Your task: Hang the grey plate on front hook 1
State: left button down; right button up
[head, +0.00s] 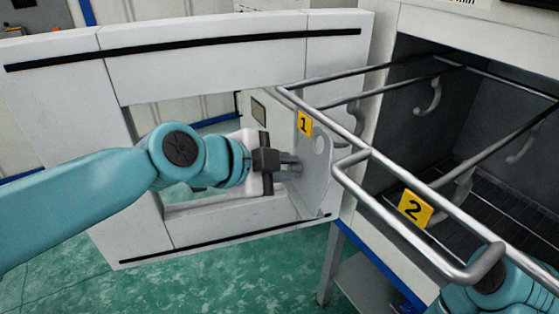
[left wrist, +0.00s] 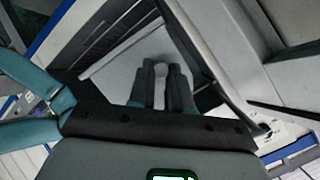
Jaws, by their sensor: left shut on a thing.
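The grey plate (head: 318,182) is a thin light grey sheet with a round hole near its top. It stands roughly upright under the front left corner of the rail frame, beside the yellow label 1 (head: 304,123). My left gripper (head: 292,166) comes from the left and is shut on the plate. In the left wrist view the two fingers (left wrist: 162,85) lie close together against the pale plate (left wrist: 120,78). A grey hook (head: 356,122) hangs just right of the plate's top, near label 1. The plate's hole appears left of this hook, apart from it. My right gripper is out of view.
The metal rail frame (head: 420,190) juts out from the open dark cabinet (head: 405,120). Yellow label 2 (head: 415,208) sits on its front rail. More hooks (head: 428,97) hang farther inside. A white door panel (head: 215,60) with a window opening stands behind my left arm.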

aim_at(301, 165)
pick_arm(q)
jog(key=shift+w+d+r+p, duration=0.2)
jog(key=shift+w+d+p, duration=0.1)
jog(key=shift+p, duration=0.1)
jog(key=shift+p+x, duration=0.7)
jog(key=shift+x, duration=0.7)
jog(key=shift+d+b, duration=0.25)
jog(key=shift+b, duration=0.05)
jog(key=shift+w+d+f+b, duration=0.1)
jog(key=shift+d+f+b, duration=0.15)
jog(key=shift+b, duration=0.6)
jog(key=shift+w+d+f+t+h+b, duration=0.45)
jog(key=shift+d+h+b, duration=0.2)
jog(key=shift+b, duration=2.15)
jog(key=shift+w+d+b, duration=0.15)
jog(key=shift+d+b, duration=0.05)
jog(key=shift+b, duration=0.5)
jog(key=shift+f+b, duration=0.4)
jog(key=shift+b, duration=0.4)
